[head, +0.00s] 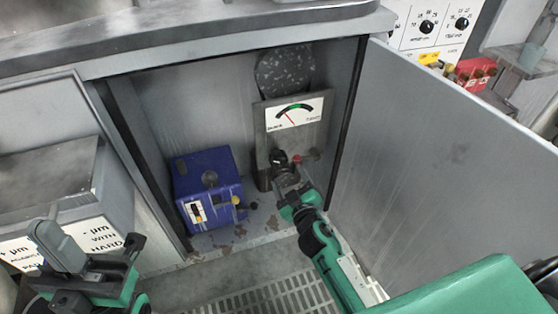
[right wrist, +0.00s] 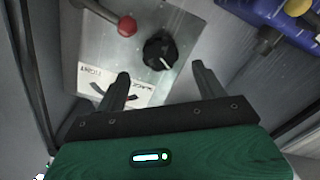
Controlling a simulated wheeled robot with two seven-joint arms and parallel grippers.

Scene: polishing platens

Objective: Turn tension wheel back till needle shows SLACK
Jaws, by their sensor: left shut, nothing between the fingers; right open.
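The tension wheel is a black knob (head: 279,158) with a white mark, low on a grey panel inside the open cabinet. It also shows in the right wrist view (right wrist: 159,50). My right gripper (head: 287,177) is open and close in front of the wheel. In the right wrist view its fingers (right wrist: 160,74) are apart, with the wheel just beyond the gap. My left gripper (head: 62,248) is shut and empty at the lower left.
A red-knobbed lever (head: 313,155) is beside the wheel; it also shows in the right wrist view (right wrist: 127,26). A blue box (head: 208,185) stands on the cabinet floor at left. The open door (head: 430,150) bounds the right side. A floor grate (head: 265,300) lies in front.

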